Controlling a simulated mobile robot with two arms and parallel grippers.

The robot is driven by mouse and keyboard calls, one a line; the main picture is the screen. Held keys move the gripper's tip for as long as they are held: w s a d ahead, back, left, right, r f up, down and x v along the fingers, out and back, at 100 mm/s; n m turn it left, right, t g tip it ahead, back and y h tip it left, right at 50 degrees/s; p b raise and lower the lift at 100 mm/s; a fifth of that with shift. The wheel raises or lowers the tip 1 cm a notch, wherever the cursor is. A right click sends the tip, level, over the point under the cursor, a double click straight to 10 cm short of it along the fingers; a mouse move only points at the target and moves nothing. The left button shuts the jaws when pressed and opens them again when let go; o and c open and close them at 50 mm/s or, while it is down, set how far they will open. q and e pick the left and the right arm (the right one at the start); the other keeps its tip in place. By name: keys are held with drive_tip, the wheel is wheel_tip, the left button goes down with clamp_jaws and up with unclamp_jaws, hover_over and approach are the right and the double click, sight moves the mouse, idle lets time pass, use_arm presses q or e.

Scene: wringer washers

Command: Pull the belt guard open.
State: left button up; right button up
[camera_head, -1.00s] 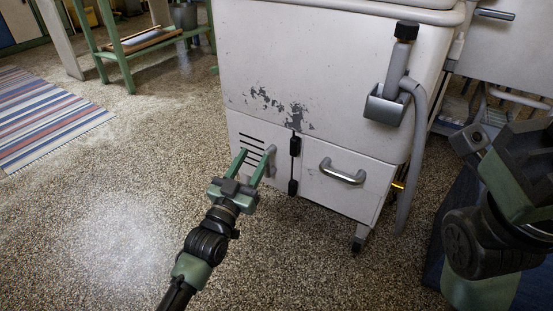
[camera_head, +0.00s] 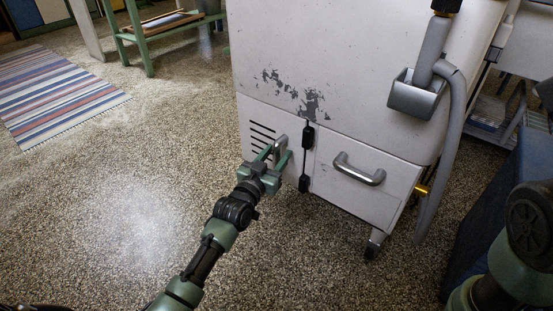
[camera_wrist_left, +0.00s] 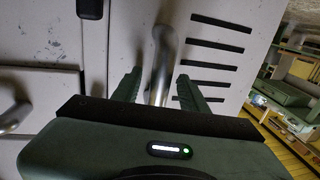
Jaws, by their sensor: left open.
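The belt guard appears to be the white vented panel (camera_head: 258,122) at the lower left of the washer's front. It looks shut, flush with the front. Its grey metal handle (camera_head: 280,146) stands upright beside the black slots, and the handle also shows in the left wrist view (camera_wrist_left: 162,50). My left gripper (camera_head: 278,158) is open at this handle. In the left wrist view its two green fingers (camera_wrist_left: 158,86) stand on either side of the handle's lower part. Contact cannot be told. My right gripper is out of view; only part of the arm shows at lower right.
A second panel with a horizontal handle (camera_head: 358,170) is to the right, past black hinges (camera_head: 307,138). A grey hose (camera_head: 452,130) hangs at the washer's right side. Speckled floor (camera_head: 130,220) is clear at left, up to a striped rug (camera_head: 58,95).

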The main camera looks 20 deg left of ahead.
use_arm(q)
clamp_jaws()
idle(1.4)
